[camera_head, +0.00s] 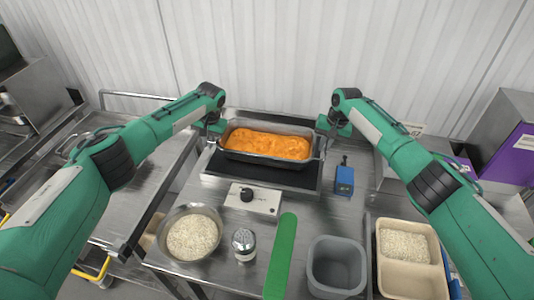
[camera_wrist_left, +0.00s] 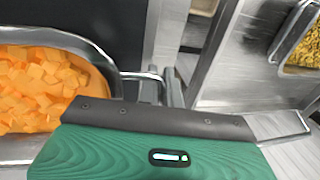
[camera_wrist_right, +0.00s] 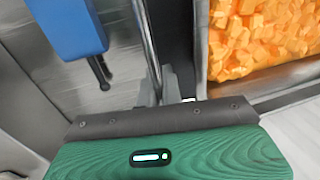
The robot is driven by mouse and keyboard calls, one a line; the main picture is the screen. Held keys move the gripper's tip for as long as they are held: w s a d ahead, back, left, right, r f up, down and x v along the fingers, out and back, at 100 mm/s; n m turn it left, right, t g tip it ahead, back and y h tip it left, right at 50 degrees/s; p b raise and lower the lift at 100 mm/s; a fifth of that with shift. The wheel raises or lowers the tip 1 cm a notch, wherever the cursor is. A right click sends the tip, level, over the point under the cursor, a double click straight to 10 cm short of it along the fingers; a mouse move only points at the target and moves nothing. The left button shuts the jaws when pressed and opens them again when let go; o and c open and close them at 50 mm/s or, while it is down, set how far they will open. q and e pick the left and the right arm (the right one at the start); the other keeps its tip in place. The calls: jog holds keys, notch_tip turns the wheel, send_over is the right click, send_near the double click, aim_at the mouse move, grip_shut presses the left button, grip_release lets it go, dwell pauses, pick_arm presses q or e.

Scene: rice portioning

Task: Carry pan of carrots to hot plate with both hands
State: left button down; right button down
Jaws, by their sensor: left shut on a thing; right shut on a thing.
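The metal pan (camera_head: 262,160) of orange carrot pieces (camera_head: 268,144) is over the black hot plate (camera_head: 258,175) at the back middle of the table. Whether it rests on the plate or hangs just above it I cannot tell. My left gripper (camera_head: 217,127) is shut on the pan's left handle, and that handle also shows in the left wrist view (camera_wrist_left: 143,76). My right gripper (camera_head: 325,127) is shut on the pan's right end; the carrots also show in the right wrist view (camera_wrist_right: 265,38).
A control box with a black knob (camera_head: 248,198) is in front of the hot plate. A rice bowl (camera_head: 192,234), a shaker (camera_head: 244,244), a grey container (camera_head: 337,267) and a divided rice tray (camera_head: 408,268) stand nearer. A blue device (camera_head: 344,179) is right of the plate.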

pick_arm(q)
jog(key=shift+a+f, duration=0.15)
jog(key=shift+f, duration=0.05)
pick_arm(e)
jog(key=shift+d+f, duration=0.1)
jog(key=shift+f, duration=0.1)
pick_arm(q)
jog(key=c, duration=2)
grip_release()
jog(key=shift+f, duration=0.15)
pick_arm(e)
jog(key=c, duration=2)
grip_release()
jog(key=shift+f, duration=0.15)
pick_arm(q)
jog(key=o, duration=0.4)
pick_arm(e)
jog(key=o, duration=0.4)
pick_arm(q)
jog(key=shift+o, duration=0.2)
jog(key=shift+s, duration=0.1)
pick_arm(e)
jog(key=shift+o, duration=0.2)
jog(key=shift+s, duration=0.1)
